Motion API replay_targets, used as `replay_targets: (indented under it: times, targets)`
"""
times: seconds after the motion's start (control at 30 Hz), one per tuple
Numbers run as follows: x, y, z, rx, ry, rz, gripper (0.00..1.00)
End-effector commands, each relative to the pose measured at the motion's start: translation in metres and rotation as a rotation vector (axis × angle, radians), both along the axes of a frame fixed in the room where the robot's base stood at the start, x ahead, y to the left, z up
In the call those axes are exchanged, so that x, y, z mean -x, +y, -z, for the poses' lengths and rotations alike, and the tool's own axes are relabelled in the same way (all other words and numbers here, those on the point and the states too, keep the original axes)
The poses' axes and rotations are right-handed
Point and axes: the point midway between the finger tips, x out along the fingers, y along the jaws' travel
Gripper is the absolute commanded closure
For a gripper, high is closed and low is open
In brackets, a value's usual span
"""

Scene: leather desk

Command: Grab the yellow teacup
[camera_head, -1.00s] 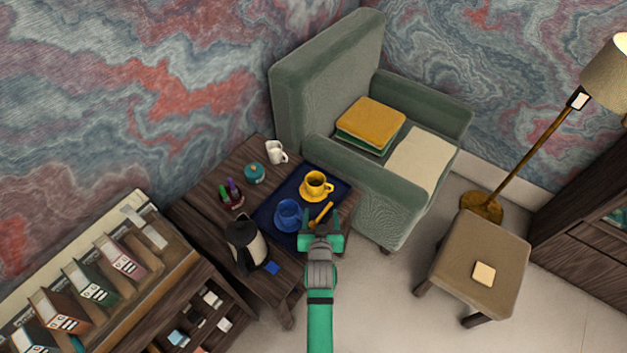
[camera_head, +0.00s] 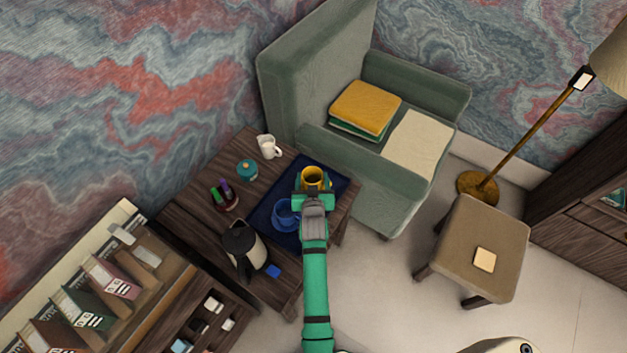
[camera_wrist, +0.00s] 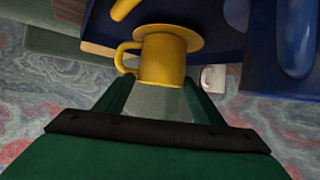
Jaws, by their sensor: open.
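The yellow teacup (camera_head: 314,176) stands on the dark blue tray (camera_head: 268,214) on the wooden side table. My gripper (camera_head: 312,192) is at the near side of the cup and partly covers it in the head view. In the wrist view the cup (camera_wrist: 162,58) sits on its yellow saucer (camera_wrist: 182,33), with its handle to the left. The green fingers (camera_wrist: 155,100) of my gripper are apart, and the cup shows just beyond and between their tips. I cannot tell whether they touch it.
A blue cup (camera_head: 285,213) stands close on the left. A kettle (camera_head: 243,250), a white jug (camera_head: 268,146), a teal pot (camera_head: 247,169) and a pen holder (camera_head: 224,197) share the table (camera_head: 204,180). The armchair (camera_head: 385,190) is close on the right.

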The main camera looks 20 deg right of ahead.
Motion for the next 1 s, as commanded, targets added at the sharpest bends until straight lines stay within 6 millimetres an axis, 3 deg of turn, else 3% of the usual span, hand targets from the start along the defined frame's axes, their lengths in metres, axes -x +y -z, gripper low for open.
replay_targets:
  times: [0.43,0.77,0.9,1.0]
  targets:
    - [-0.044,-0.013,0.021,0.000,-0.001,-0.001,0.38]
    - [-0.047,-0.019,0.024,0.000,-0.001,0.004,0.38]
    - [-0.047,-0.019,0.024,0.000,-0.001,0.004,0.72]
    - [-0.047,-0.018,0.023,0.000,-0.002,0.004,0.74]
